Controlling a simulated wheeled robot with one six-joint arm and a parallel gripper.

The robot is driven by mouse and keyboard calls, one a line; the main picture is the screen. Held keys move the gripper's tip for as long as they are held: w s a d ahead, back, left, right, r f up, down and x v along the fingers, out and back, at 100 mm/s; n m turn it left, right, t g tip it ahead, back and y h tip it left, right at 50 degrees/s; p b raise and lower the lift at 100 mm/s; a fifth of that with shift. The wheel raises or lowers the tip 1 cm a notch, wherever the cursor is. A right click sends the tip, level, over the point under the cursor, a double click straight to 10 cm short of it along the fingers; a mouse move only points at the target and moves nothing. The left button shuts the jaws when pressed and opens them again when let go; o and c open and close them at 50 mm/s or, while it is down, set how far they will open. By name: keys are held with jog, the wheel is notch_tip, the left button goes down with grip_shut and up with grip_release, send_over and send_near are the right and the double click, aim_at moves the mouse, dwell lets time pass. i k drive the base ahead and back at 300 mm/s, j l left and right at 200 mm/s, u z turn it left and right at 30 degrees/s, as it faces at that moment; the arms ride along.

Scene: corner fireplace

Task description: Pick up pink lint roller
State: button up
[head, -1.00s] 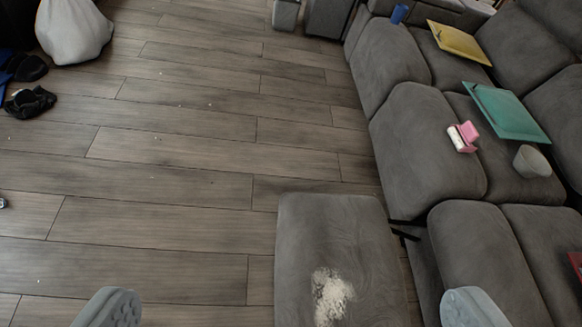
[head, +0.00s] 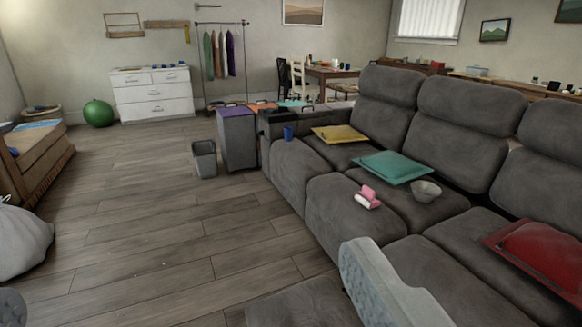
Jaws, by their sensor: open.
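The pink lint roller (head: 368,196), pink with a white part, lies on the seat of the grey sofa (head: 300,178), in front of the teal cushion and left of a grey bowl. My gripper (head: 200,300) shows only as its two pale blue fingers at the bottom of the view, one at the lower left corner and one right of centre. The fingers are wide apart with nothing between them. The gripper is well short of the lint roller and not touching it.
The sofa also holds a teal cushion (head: 393,167), bowl (head: 426,191), yellow cushion (head: 340,133), red cushion (head: 540,250) and blue cup (head: 289,133). A footrest (head: 300,303) is low in front.

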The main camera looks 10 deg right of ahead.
aim_at(366, 198)
jog(key=k+j, duration=0.15)
jog(key=k, duration=0.25)
jog(key=k+j, duration=0.15)
jog(key=k, duration=0.25)
jog(key=k+j, duration=0.15)
jog(key=k, duration=0.2)
jog(key=i+j+u, duration=0.15)
jog(key=i+u, duration=0.25)
jog(key=i, duration=0.45)
jog(key=i+j+u, duration=0.1)
jog(key=i+u, duration=0.2)
jog(key=i, duration=0.55)
jog(key=i+l+u, duration=0.1)
jog(key=i+u, duration=0.15)
jog(key=i, duration=0.6)
jog(key=i+z, duration=0.25)
jog(key=i, duration=0.3)
jog(key=i+z, duration=0.25)
jog(key=i, duration=0.35)
jog(key=i+j+z, duration=0.3)
jog(key=i, duration=0.25)
jog(key=i+l+z, duration=0.15)
jog(key=i+z, duration=0.3)
jog(key=i+l+z, duration=0.1)
jog(key=z, duration=0.35)
jog(key=i+j+z, duration=0.15)
jog(key=i+z, duration=0.3)
jog(key=i+j+z, duration=0.2)
jog(key=i+z, duration=0.25)
jog(key=k, duration=0.1)
